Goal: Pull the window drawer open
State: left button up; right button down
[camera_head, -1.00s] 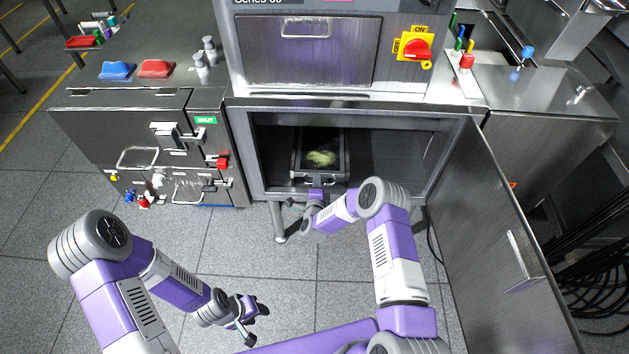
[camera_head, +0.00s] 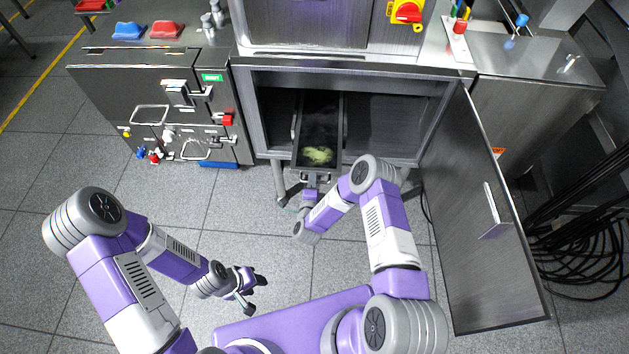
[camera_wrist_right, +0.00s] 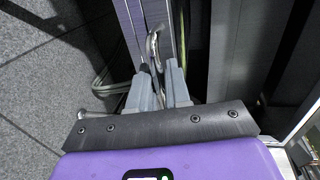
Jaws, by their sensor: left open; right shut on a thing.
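The drawer (camera_head: 316,171) is a dark, narrow tray in the open lower cabinet of the machine. Its front end sticks out past the cabinet's front edge. A yellow-green patch (camera_head: 318,155) shows inside it near the front. My right gripper (camera_head: 311,185) is at the drawer's front. In the right wrist view its two grey fingers (camera_wrist_right: 160,82) are closed on a metal bar handle (camera_wrist_right: 153,48). My left gripper (camera_head: 256,293) is open and empty, low over the floor, well away from the drawer.
The cabinet door (camera_head: 480,220) stands wide open at the right. A grey cabinet (camera_head: 135,95) with handles and latches stands at the left. Black cables (camera_head: 575,230) lie coiled at the far right. The tiled floor in front is clear.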

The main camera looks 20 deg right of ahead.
jog(key=shift+w, duration=0.1)
jog(key=c, duration=1.3)
grip_release()
jog(key=p+v, duration=0.2)
jog(key=v, duration=0.5)
jog(key=shift+s, duration=0.25)
jog(key=shift+r, duration=0.1)
